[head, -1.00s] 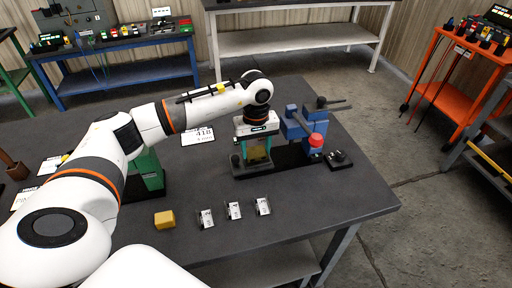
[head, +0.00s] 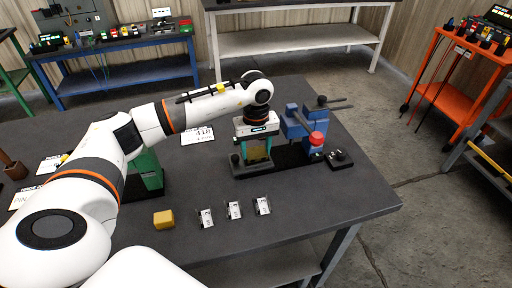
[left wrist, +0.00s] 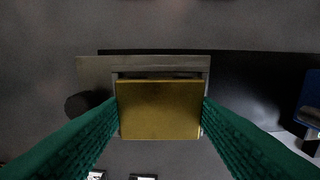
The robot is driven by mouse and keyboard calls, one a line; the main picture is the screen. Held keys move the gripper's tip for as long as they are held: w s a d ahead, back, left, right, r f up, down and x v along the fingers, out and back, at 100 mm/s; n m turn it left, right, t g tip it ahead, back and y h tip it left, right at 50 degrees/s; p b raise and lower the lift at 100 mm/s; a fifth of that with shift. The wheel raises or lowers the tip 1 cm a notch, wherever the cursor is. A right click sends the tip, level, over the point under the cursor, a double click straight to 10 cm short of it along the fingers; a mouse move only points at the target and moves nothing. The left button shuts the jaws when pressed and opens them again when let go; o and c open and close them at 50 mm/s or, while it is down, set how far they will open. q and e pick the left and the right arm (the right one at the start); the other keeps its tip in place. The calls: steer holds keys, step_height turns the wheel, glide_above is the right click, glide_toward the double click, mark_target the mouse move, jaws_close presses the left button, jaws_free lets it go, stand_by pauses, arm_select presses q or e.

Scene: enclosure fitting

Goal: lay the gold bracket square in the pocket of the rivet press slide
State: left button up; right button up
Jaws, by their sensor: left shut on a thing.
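The gold bracket (left wrist: 160,110) shows as a flat gold face between the two green fingers of my left gripper (left wrist: 161,122), which is shut on it. In the head view, the left gripper (head: 257,162) points down at the left part of the blue rivet press (head: 297,124), with the gold bracket (head: 257,150) between its fingers. The grey slide (left wrist: 95,72) shows around the bracket's far edge in the left wrist view. The bracket looks nearly square to the slide there. I cannot tell whether it rests on the pocket floor. My right gripper is not in view.
A black knob (left wrist: 84,104) stands left of the slide. A small black box (head: 340,160) sits right of the press.

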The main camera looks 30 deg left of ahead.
arm_select(q)
steer(key=shift+f, duration=0.25)
steer(key=shift+r, duration=0.15)
steer(key=shift+r, duration=0.35)
steer(key=shift+b, duration=0.45)
stand_by(1.6)
steer(key=shift+f+b, duration=0.45)
steer(key=shift+f, duration=0.1)
steer(key=shift+r, duration=0.25)
steer(key=shift+r, duration=0.3)
stand_by(1.9)
steer(key=shift+f+b, duration=0.5)
steer(key=shift+b, duration=0.05)
